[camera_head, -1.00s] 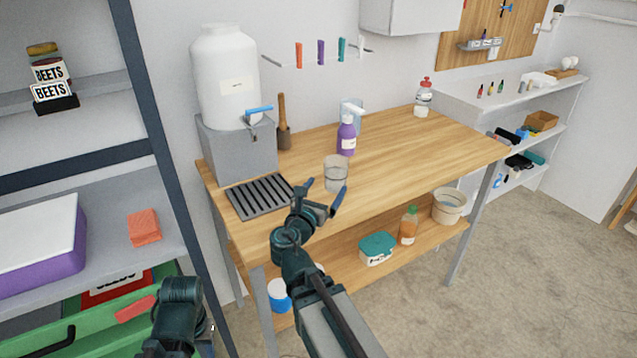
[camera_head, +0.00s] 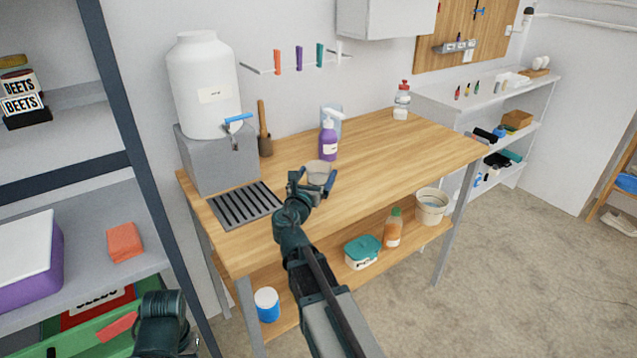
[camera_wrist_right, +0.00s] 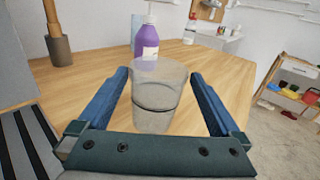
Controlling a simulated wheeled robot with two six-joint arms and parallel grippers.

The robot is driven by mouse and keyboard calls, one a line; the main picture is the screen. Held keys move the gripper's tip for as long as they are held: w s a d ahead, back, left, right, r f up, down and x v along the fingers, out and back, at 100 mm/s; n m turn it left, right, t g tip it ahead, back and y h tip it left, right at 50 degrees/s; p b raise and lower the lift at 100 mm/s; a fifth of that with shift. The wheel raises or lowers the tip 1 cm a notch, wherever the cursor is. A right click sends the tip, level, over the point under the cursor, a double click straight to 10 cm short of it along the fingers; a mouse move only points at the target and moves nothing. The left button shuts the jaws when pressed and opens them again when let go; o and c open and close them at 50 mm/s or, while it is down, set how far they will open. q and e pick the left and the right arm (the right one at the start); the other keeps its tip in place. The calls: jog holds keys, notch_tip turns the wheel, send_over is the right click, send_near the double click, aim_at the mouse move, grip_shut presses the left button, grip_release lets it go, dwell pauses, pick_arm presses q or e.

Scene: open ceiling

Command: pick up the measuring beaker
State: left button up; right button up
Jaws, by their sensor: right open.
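The measuring beaker (camera_head: 318,170) is a clear, greyish cup standing upright on the wooden workbench (camera_head: 390,150). In the head view its lower part is hidden behind my right gripper (camera_head: 312,186). In the right wrist view the beaker (camera_wrist_right: 158,97) stands between the two blue fingers of my right gripper (camera_wrist_right: 160,90). The fingers are open, one on each side, with a gap visible on both sides of the beaker. My left arm shows at the lower left of the head view, but its fingers are not visible.
A purple pump bottle (camera_head: 328,140) stands just behind the beaker. A slotted drip tray (camera_head: 246,205) lies to the left, below a white jug (camera_head: 203,85) on a grey stand.

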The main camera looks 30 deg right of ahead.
aim_at(322, 163)
jog(key=x, duration=0.5)
jog(key=shift+w+r, duration=0.1)
jog(key=shift+w, duration=0.1)
jog(key=shift+s, duration=0.1)
jog(key=shift+c, duration=0.2)
jog(key=c, duration=1)
jog(key=shift+r, duration=0.15)
